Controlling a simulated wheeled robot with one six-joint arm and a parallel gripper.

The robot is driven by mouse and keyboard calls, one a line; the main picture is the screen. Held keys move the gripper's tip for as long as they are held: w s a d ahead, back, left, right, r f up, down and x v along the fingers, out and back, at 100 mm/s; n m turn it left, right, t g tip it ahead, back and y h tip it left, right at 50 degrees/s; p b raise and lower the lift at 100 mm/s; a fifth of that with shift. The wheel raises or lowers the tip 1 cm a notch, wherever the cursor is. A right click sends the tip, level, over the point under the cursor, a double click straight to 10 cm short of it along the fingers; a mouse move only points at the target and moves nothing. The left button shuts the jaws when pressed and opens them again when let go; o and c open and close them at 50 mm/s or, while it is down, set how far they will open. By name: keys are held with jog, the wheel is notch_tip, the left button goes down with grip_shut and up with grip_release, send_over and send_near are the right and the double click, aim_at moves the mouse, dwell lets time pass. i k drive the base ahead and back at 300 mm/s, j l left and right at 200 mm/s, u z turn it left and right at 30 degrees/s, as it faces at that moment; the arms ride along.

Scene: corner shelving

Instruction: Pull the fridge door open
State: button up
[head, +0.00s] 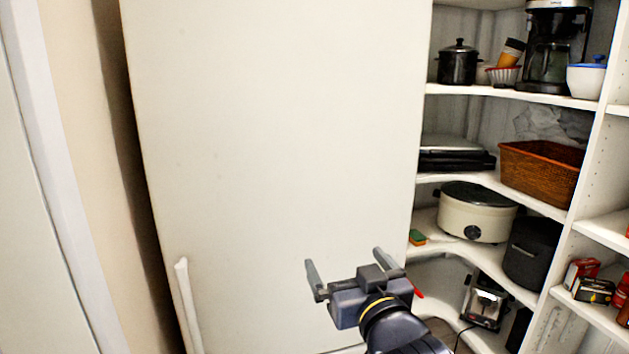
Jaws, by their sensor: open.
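The fridge door (275,130) is a tall, plain off-white panel filling the middle of the head view. It looks shut. Its handle (185,305) is a pale vertical bar at the door's lower left, running out of the bottom of the view. My gripper (344,262) is open and empty in front of the door's lower right part. It is well to the right of the handle and apart from it. I cannot tell how far the fingertips are from the door's surface. The lower end of the handle is out of view.
Corner shelves (480,178) stand close on the right, holding a slow cooker (470,212), a brown basket (540,172), a black pot (457,65) and a coffee maker (555,45). A beige wall (75,120) is on the left, with a narrow dark gap beside the fridge.

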aim_at(274, 136)
jog(key=i+l+z, duration=0.25)
jog(key=z, duration=2.15)
jog(key=i+j, duration=0.2)
jog(key=k+j, duration=0.1)
jog(key=k+z, duration=0.05)
jog(key=k, duration=0.05)
